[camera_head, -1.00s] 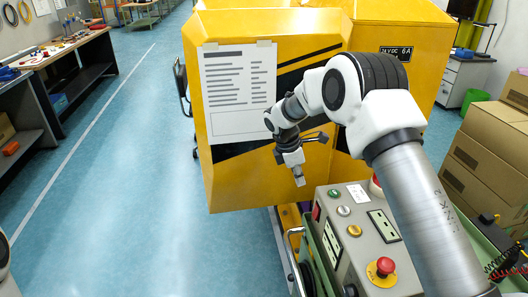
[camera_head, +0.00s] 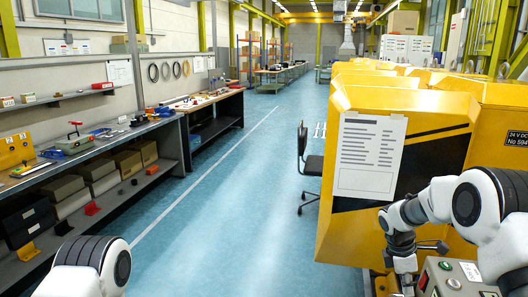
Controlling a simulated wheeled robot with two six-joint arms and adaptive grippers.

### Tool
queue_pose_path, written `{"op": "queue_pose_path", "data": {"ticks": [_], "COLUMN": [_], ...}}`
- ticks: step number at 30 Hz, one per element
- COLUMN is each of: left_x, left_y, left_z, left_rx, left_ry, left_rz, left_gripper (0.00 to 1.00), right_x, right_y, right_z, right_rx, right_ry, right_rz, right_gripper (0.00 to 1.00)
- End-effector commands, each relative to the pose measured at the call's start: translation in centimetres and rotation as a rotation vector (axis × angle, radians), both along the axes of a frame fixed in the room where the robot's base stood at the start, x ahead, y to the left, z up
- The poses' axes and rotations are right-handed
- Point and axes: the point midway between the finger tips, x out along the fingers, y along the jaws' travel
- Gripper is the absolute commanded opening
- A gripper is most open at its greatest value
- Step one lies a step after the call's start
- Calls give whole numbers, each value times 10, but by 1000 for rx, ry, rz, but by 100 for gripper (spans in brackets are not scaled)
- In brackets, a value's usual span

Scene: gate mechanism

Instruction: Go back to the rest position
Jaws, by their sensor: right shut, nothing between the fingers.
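My right arm comes in at the lower right of the head view. Its white and black links bend down to my right gripper (camera_head: 406,284), which is shut and empty, pointing downward near the bottom edge. The gripper is in front of the yellow machine (camera_head: 336,225) and just left of the grey control box (camera_head: 455,281), of which only the top shows. A white and black link of my left arm (camera_head: 90,265) shows at the lower left. My left gripper is outside the picture.
A paper sheet (camera_head: 368,157) is fixed to the machine's front. A dark chair (camera_head: 312,165) stands left of the machine. A long workbench (camera_head: 95,150) with tools and boxes runs along the left wall.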

Motion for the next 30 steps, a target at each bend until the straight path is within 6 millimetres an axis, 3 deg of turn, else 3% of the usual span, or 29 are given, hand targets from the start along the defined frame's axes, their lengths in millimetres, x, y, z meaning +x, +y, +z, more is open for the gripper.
{"op": "queue_pose_path", "data": {"ticks": [5,11,14,17,20,21,24,25,27,30], "left_x": [0,0,0,0,0,0,0,0,0,0], "left_y": [0,0,0,0,0,0,0,0,0,0], "left_z": [0,0,0,0,0,0,0,0,0,0], "left_rx": [0,0,0,0,0,0,0,0,0,0], "left_ry": [-1,0,0,0,0,0,0,0,0,0], "left_rz": [0,0,0,0,0,0,0,0,0,0], "left_gripper": [69,69,69,69,69,69,69,69,69,69], "right_x": [-30,-85,-121,-172,-243,-275,-357,-375,-397,-392], "right_y": [6,21,33,51,75,85,110,115,120,118], "right_z": [-39,-93,-126,-164,-204,-217,-234,-233,-228,-218], "right_rx": [3,36,65,99,133,141,135,125,106,110], "right_ry": [102,232,283,324,339,331,257,215,87,-117], "right_rz": [7,8,-12,-70,-203,-285,-575,-673,-893,-1148], "right_gripper": [0,0,0,0,0,0,0,0,0,0]}}
